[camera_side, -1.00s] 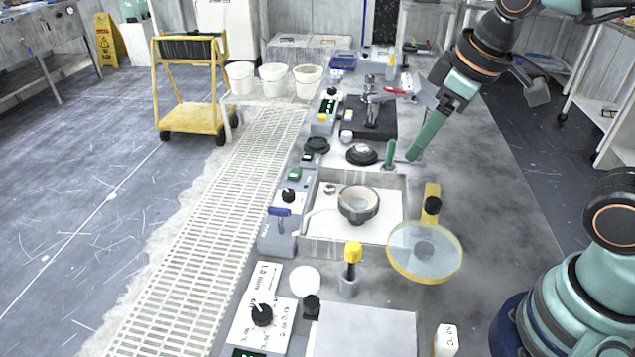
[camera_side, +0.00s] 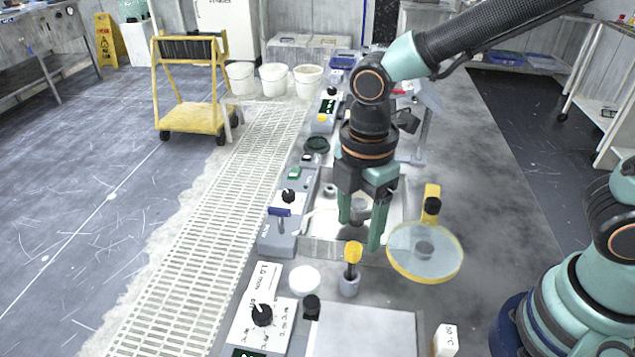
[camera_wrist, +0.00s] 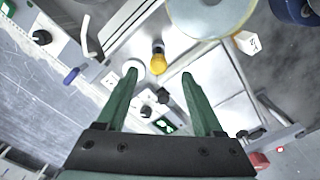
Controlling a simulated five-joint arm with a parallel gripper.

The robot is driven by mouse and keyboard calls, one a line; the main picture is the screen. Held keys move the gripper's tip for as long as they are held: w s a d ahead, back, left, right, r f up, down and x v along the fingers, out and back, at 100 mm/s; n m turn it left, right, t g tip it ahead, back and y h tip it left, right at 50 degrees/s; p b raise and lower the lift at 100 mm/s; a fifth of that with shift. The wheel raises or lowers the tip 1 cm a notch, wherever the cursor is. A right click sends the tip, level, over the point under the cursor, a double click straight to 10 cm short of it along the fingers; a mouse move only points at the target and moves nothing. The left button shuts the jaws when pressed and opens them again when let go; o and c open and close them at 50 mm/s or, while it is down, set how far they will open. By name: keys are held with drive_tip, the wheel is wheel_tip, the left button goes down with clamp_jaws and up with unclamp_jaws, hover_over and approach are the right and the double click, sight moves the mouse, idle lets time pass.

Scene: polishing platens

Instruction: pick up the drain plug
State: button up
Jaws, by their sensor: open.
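A small upright piece with a yellow knob and a grey base (camera_side: 353,253) stands on the bench just in front of the basin; I take it for the drain plug, though no label shows. In the wrist view its yellow knob (camera_wrist: 158,64) lies between and slightly beyond my fingertips. My gripper (camera_side: 359,235) points down above the front of the basin, behind and close to the knob in the side view. Its green fingers (camera_wrist: 158,75) are apart with nothing between them. Its exact height above the knob cannot be told.
The basin (camera_side: 322,248) is partly hidden by my gripper. A yellow-rimmed round lens (camera_side: 425,252) stands close on the right. A white disc (camera_side: 304,280) and a control box with a dial (camera_side: 262,315) are at front left. A grey plate (camera_side: 365,335) lies in front.

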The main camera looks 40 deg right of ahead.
sight(354, 246)
drive_tip(key=shift+w+a+f, duration=0.1)
drive_tip(key=shift+f, duration=1.4)
drive_tip(key=shift+w+a+f, duration=0.1)
drive_tip(key=shift+f, duration=1.35)
clamp_jaws()
